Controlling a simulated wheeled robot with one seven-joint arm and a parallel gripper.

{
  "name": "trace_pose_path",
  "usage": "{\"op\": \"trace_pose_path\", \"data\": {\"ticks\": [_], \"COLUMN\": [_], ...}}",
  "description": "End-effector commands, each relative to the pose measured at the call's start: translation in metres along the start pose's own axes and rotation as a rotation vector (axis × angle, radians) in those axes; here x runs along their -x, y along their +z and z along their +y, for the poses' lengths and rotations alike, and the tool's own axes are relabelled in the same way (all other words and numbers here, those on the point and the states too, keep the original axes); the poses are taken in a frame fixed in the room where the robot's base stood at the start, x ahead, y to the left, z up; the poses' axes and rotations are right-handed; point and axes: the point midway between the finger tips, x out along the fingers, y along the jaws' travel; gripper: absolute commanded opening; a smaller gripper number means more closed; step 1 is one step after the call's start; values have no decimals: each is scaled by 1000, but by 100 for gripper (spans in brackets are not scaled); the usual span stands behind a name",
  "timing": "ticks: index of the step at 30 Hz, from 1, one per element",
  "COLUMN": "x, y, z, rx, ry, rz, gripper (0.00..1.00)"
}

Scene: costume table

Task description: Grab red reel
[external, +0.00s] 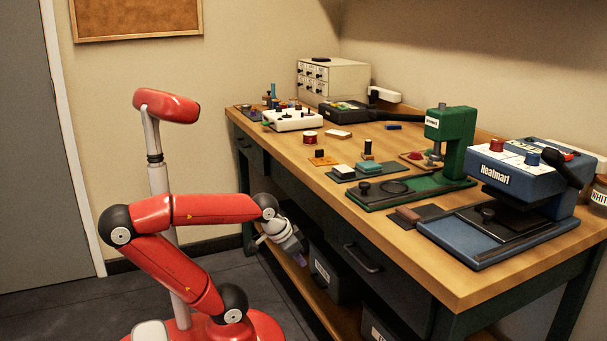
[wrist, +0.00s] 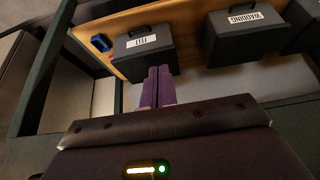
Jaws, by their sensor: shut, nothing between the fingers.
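A small red reel (external: 309,136) stands on the wooden table (external: 455,272), in front of the white box in the external view. Another small red reel-like piece (external: 497,145) sits on top of the blue press. I cannot tell which one is meant. My gripper (external: 303,262) hangs beside the table's front, below the tabletop and well apart from both. In the wrist view its purple fingers (wrist: 158,74) are together with nothing between them. They point toward the lower shelf, and no red reel shows there.
The blue press (external: 527,178) and green press (external: 452,140) stand on the table's right half. A white box (external: 292,120) and drawer cabinet (external: 334,80) are farther back. Under the table, dark labelled boxes (wrist: 145,50) (wrist: 243,36) sit on a wooden shelf (wrist: 187,42).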

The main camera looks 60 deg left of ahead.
Motion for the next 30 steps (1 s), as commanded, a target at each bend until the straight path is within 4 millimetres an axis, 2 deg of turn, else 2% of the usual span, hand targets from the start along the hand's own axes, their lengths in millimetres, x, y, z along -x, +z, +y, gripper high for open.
{"op": "trace_pose_path", "data": {"ticks": [2, 18, 26, 29, 30], "x": [0, 0, 0, 10, 20], "y": [0, 0, 0, -6, -12], "z": [0, 0, 0, 0, 0], "rx": [0, 0, 0, 0, 0], "ry": [0, 0, 0, 0, 0], "rz": [0, 0, 0, 4, 7], "gripper": [1, 72, 74, 74, 74]}}
